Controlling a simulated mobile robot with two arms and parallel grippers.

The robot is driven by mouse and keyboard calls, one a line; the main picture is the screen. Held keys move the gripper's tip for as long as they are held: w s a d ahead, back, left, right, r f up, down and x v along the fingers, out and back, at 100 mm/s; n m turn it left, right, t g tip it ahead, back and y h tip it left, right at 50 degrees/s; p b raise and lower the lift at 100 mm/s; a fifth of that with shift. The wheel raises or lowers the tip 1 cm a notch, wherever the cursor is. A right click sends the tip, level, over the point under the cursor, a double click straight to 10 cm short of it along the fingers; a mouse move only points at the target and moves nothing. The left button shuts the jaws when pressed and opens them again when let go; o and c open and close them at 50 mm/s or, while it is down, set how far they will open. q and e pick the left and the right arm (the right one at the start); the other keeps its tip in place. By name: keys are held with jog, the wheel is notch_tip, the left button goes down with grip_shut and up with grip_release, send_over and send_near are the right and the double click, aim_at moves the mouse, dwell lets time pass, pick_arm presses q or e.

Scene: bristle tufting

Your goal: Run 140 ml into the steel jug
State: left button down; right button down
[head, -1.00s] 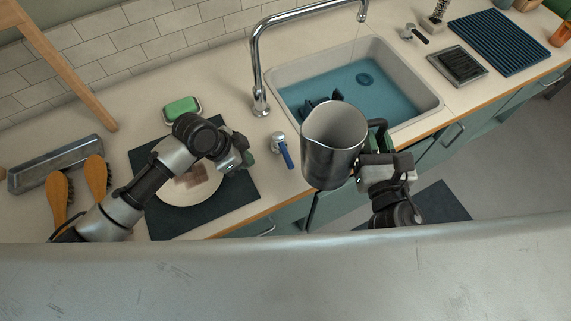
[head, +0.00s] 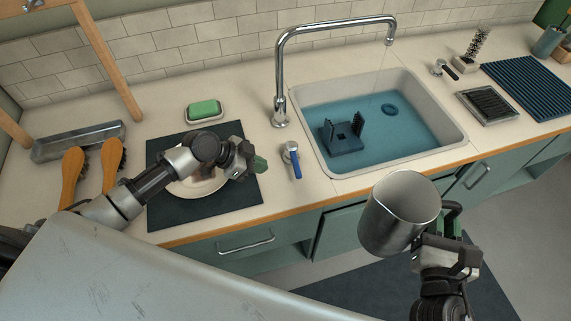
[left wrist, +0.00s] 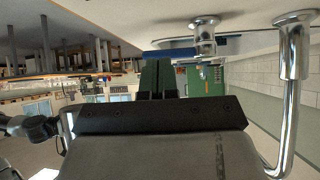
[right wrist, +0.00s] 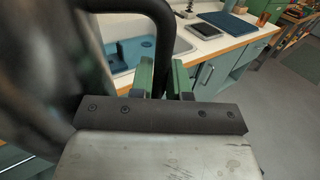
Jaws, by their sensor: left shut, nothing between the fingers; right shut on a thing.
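The steel jug (head: 378,228) is held upright or slightly tilted in front of the counter, right of the sink's middle and clear of the spout. Its mouth faces up; I see no clear liquid inside. My right gripper (head: 447,222) is shut on its black handle; in the right wrist view the green fingers (right wrist: 162,80) straddle the handle (right wrist: 158,25). The chrome faucet (head: 281,75) arches over the sink, with a faint thin line under its spout. The blue-handled tap (head: 291,158) stands left of the sink. My left gripper (head: 258,164) is shut and empty, left of that tap.
The sink (head: 455,128) holds bluish water and a dark blue block (head: 342,143). A black-handled tap (head: 445,69) is right of it. A plate on a dark mat (head: 225,203), green soap (head: 203,109) and brushes (head: 72,175) lie left.

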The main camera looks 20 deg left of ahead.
aim_at(294, 168)
pick_arm(q)
jog(key=x, duration=0.3)
jog(key=shift+d+f+p, duration=0.1)
jog(key=shift+d+p, duration=0.2)
pick_arm(e)
jog(key=shift+r, duration=0.45)
pick_arm(q)
jog(key=shift+w+d+p, duration=0.55)
jog(key=shift+w+d, duration=0.15)
jog(key=shift+d, duration=0.35)
pick_arm(e)
jog(key=shift+r, duration=0.6)
pick_arm(q)
jog(key=shift+w+d, duration=0.25)
jog(key=shift+d, duration=0.35)
pick_arm(e)
jog(key=shift+r, duration=0.15)
pick_arm(q)
jog(key=shift+f, duration=0.1)
